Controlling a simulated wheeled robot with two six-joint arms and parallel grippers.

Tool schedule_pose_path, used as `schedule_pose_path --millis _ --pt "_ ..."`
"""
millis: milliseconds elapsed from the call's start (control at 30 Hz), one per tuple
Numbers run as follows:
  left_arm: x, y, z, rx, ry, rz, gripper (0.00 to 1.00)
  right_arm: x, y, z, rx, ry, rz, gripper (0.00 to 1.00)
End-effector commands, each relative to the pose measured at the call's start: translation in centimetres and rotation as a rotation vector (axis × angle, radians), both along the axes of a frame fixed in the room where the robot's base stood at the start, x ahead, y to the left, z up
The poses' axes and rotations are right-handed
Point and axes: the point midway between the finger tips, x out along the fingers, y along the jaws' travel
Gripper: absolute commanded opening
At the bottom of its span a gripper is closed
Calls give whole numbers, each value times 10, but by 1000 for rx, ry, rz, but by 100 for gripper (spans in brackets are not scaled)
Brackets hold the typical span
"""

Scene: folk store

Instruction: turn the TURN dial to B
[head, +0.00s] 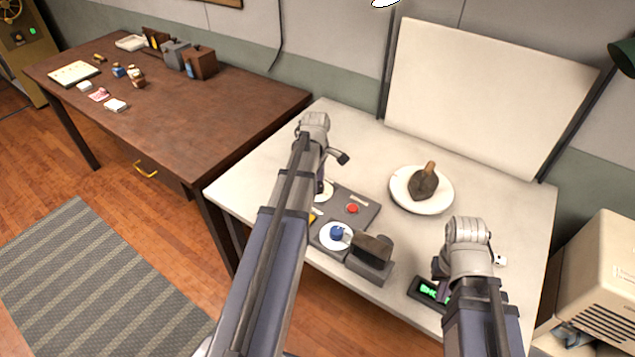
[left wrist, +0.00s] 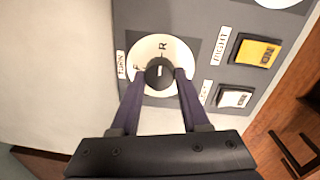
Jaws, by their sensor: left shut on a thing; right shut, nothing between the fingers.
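The TURN dial shows in the left wrist view as a dark round knob (left wrist: 159,84) with a short white mark, on a white disc (left wrist: 147,48). A letter that looks like R or B stands above the knob, and another is partly readable at its left. My left gripper (left wrist: 160,76) is shut on the knob, one finger at each side. In the head view my left arm hides most of this dial, and only a sliver of its disc (head: 326,190) shows. My right gripper (head: 439,270) is shut and empty above a black box with a green display (head: 428,290).
A yellow switch (left wrist: 256,53) and a white switch (left wrist: 234,97) sit beside the TURN dial. A plate (head: 407,201) holding a dark object stands behind.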

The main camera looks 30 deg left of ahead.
Motion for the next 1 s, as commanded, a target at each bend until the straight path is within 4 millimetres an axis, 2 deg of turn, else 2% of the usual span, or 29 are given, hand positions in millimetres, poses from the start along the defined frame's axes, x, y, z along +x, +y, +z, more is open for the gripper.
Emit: schedule_pose_path --millis 267,467,1000 --pt "0 0 0 0 0 -18 0 0 0 0 0 0 0 0" --pt "0 0 0 0 -1 -109 0 0 0 0 0 0 0 0" --pt "2 1 0 0 0 -600 0 0 0 0 0 0 0 0"
